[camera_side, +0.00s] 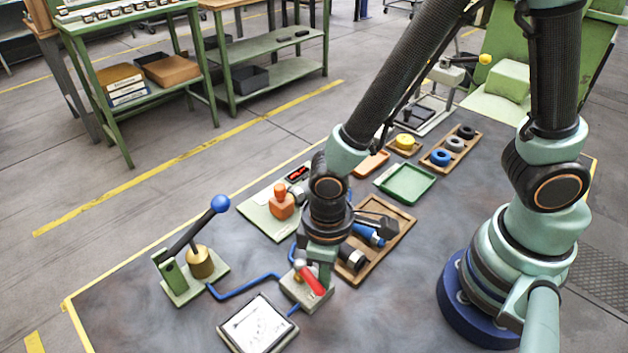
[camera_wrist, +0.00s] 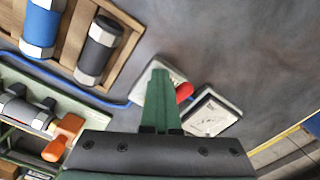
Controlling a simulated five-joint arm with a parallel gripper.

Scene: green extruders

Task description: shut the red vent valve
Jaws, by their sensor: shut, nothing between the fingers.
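The red vent valve handle (camera_side: 312,281) sits on a small pale base block (camera_side: 296,291) near the front of the bench, joined to a blue hose (camera_side: 240,283). The handle runs slanted down to the right in the side view. In the wrist view only part of the red handle (camera_wrist: 184,91) shows, just right of my fingers. My gripper (camera_side: 326,274) points down at the valve, its green fingers shut together and empty. In the wrist view the gripper (camera_wrist: 158,78) hides much of the valve block. I cannot tell whether the fingers touch the handle.
A blue-knobbed lever (camera_side: 220,204) with a brass cylinder (camera_side: 201,262) stands to the left. A framed white panel (camera_side: 257,325) lies in front of the valve. A wooden tray (camera_side: 392,246) of blue and black cylinders is close behind on the right. An orange-handled fitting (camera_side: 282,205) stands behind.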

